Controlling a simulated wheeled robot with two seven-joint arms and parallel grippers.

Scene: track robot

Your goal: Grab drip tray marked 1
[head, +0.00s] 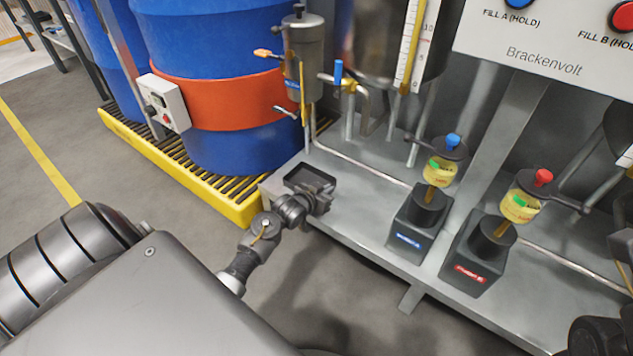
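A small dark rectangular drip tray (309,177) with an open top sits on the left end of the grey metal skid, below the filter bowl. No number can be read on it from here. My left gripper (322,203) is at the tray's near right side, close to its rim. It covers part of the tray's near wall. The fingertips are small and dark, so I cannot tell whether they touch the tray or are open or shut. A dark part cut off at the lower right may be my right gripper (598,336); its fingers cannot be made out.
Blue drums stand behind on a yellow spill pallet (240,210). Two dark sampling stands (420,220) (480,250) hold yellow sample jars to the right. A thin pipe runs along the skid.

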